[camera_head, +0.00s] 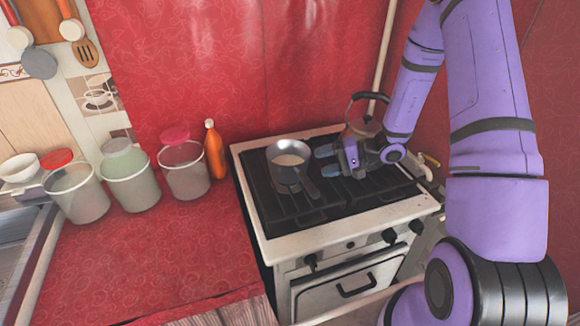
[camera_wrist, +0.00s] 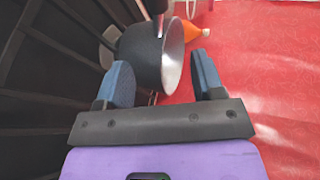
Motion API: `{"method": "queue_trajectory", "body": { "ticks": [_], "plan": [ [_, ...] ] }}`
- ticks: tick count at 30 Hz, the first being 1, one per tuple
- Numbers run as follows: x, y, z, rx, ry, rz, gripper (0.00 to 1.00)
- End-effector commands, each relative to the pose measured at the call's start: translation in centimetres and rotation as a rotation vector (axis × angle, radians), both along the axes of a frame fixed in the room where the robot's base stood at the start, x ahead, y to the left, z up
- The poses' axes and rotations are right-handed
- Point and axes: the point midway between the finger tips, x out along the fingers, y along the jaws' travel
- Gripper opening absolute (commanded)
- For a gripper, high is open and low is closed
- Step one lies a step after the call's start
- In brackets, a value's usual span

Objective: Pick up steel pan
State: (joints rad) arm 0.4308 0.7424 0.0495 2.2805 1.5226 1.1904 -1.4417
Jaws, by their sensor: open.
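The steel pan (camera_head: 281,174) sits on the black grate of the stove, toward the grate's middle left, with its dark handle (camera_head: 308,187) pointing to the front right. My gripper (camera_head: 329,160) is just right of the pan with its blue fingers spread toward it. In the wrist view, the pan (camera_wrist: 147,52) lies just beyond and between the open fingers (camera_wrist: 160,80), its dark side and pale rim showing. The handle runs off toward the top of the wrist view. Whether a finger touches the pan I cannot tell.
A kettle (camera_head: 363,127) stands behind my gripper at the back of the stove (camera_head: 300,236). An orange bottle (camera_head: 214,150) and several lidded jars (camera_head: 183,170) stand left of the stove. The red counter (camera_head: 165,250) in front of them is clear.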

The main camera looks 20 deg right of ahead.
Motion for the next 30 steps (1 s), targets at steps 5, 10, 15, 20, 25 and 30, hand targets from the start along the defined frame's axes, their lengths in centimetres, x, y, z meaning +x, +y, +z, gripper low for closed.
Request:
{"method": "queue_trajectory", "body": {
  "ticks": [5, 10, 15, 20, 25, 30],
  "plan": [
    [0.8, 2.0, -0.8, 0.001, 0.000, 0.003, 0.62],
    [1.0, 2.7, -1.2, 0.000, 0.000, 0.001, 0.62],
    [1.5, 4.6, -2.4, 0.001, 0.002, 0.005, 0.62],
    [2.1, 6.2, -3.2, 0.001, 0.001, 0.003, 0.62],
    [2.4, 6.8, -3.5, 0.000, 0.000, 0.002, 0.62],
    [2.4, 6.8, -3.4, 0.000, -0.001, 0.001, 0.62]
  ]
}}
